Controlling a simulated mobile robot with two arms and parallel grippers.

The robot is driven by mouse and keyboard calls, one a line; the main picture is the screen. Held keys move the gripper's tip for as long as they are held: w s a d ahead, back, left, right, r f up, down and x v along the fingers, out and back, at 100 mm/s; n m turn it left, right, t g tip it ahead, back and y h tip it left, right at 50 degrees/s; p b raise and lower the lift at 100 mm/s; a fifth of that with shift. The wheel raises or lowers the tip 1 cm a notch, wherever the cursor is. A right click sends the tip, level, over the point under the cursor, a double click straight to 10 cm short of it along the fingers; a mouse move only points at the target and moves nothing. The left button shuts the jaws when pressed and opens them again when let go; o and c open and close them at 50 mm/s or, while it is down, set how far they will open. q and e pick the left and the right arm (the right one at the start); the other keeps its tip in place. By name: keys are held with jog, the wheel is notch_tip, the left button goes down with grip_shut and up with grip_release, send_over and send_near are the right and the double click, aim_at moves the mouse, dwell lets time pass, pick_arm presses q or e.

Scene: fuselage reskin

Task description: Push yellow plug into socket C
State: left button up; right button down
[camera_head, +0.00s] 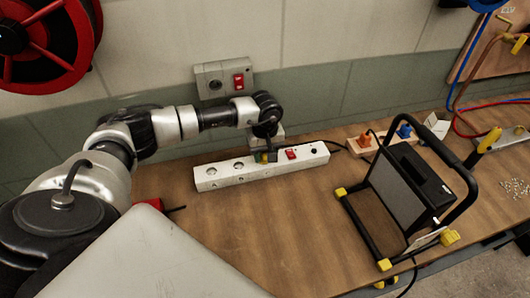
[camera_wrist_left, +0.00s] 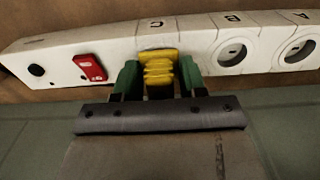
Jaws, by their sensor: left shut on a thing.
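The white power strip (camera_head: 222,181) lies on the wooden bench, with sockets A and B open at its left. My left gripper (camera_head: 267,154) is over its middle, shut on the yellow plug (camera_head: 262,158). In the left wrist view, the green-sided fingertips of the gripper (camera_wrist_left: 157,78) grip both sides of the ribbed yellow plug (camera_wrist_left: 158,66). The plug is at the place marked C on the strip (camera_wrist_left: 125,43), beside socket B (camera_wrist_left: 232,53), and covers socket C. I cannot tell how deep it sits. My right gripper is not in view.
A red switch (camera_head: 291,154) is on the strip, right of the plug. A wall box (camera_head: 223,80) is behind. A wooden block with orange and blue plugs (camera_head: 365,144) is to the right, near a black-framed work lamp (camera_head: 400,190). Bench space in front of the strip is clear.

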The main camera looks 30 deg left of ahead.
pick_arm(q)
jog(key=shift+f+b, duration=0.3)
jog(key=shift+f, duration=0.05)
jog(key=o, duration=1)
jog(key=shift+r, duration=0.15)
jog(key=shift+r+p, duration=1.4)
jog(key=shift+r, duration=1)
jog(key=shift+f, duration=0.1)
